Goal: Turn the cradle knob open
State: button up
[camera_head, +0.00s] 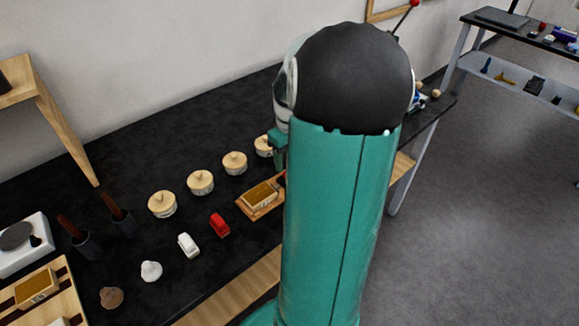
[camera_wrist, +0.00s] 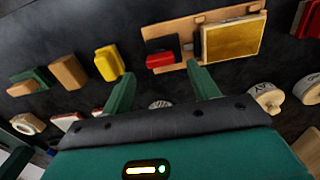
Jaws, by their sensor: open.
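In the wrist view a wooden board (camera_wrist: 172,28) carries a framed gold panel (camera_wrist: 233,40), with a black block (camera_wrist: 162,44) and a red block (camera_wrist: 160,61) beside it. A small metal piece sits between the blocks and the panel. I cannot tell which part is the knob. My gripper (camera_wrist: 160,70) is open, its two green fingers spread apart near the red block, with nothing between them. I cannot tell whether they touch anything. In the head view, a wooden board (camera_head: 246,208) with a gold panel shows beside my arm, which hides its right end and most of my gripper.
Several round lidded pots (camera_head: 200,182) stand in a row on the black table (camera_head: 100,180). A red car (camera_head: 219,224) and a white car (camera_head: 188,245) lie in front.

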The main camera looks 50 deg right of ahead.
notch_tip(320, 180, down, 4)
jog(key=shift+f, duration=0.1)
jog(key=c, duration=1)
